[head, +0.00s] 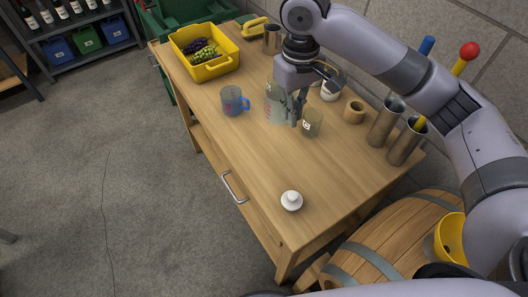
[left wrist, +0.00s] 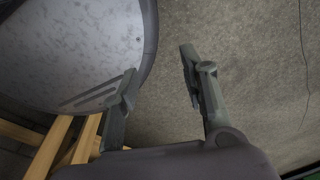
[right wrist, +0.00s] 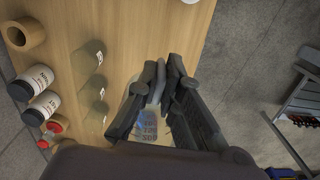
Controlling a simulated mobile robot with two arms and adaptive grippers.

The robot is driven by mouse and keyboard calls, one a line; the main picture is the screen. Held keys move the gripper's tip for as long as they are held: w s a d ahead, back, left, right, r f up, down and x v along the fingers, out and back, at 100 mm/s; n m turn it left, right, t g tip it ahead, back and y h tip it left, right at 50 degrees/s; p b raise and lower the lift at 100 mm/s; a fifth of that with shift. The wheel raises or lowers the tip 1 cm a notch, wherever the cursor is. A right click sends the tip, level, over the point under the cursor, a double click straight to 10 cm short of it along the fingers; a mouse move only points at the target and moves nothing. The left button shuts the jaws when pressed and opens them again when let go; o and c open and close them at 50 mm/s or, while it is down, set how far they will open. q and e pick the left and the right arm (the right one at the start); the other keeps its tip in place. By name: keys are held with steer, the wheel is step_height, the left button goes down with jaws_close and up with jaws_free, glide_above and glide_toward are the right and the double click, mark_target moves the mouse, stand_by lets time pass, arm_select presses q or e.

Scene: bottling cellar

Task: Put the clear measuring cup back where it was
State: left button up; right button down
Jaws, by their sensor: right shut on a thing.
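The clear measuring cup (head: 274,104) is see-through with markings and is at my right gripper (head: 297,112), over the middle of the table. In the right wrist view the cup (right wrist: 149,127) shows partly between the fingers, with printed numbers; the fingers hide part of it. My right gripper (right wrist: 162,75) is shut on the cup. I cannot tell whether its base touches the table. My left gripper (left wrist: 160,85) is open and empty, over the floor beside a round grey surface.
A grey cup with blue handle (head: 232,102) stands just left of the gripper. A yellow crate of grapes (head: 207,66), wooden ring (head: 354,110) and metal holders (head: 387,122) line the table. The front is clear around a white knob-topped piece (head: 291,201).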

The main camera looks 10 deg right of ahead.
arm_select(q)
steer(key=shift+s+r+p, duration=0.6)
steer(key=shift+s+p, duration=0.1)
steer(key=shift+s, duration=0.25)
arm_select(e)
steer(key=shift+n, duration=0.6)
steer(key=shift+w+a+f, duration=0.2)
steer(key=shift+f, duration=2.9)
steer(key=shift+w+a+f, duration=0.15)
steer(key=shift+a+f, duration=0.05)
steer(key=shift+f, duration=2.85)
steer(key=shift+w+a+f, duration=0.2)
steer(key=shift+f, duration=2.9)
steer(key=c, duration=1.8)
jaws_free()
steer(key=shift+f, duration=0.15)
steer(key=shift+o, duration=0.2)
arm_select(q)
steer(key=shift+w+f+b, duration=0.1)
steer(key=shift+f+b, duration=0.85)
arm_select(e)
step_height(320, 180, up, 12)
steer(key=shift+r, duration=0.2)
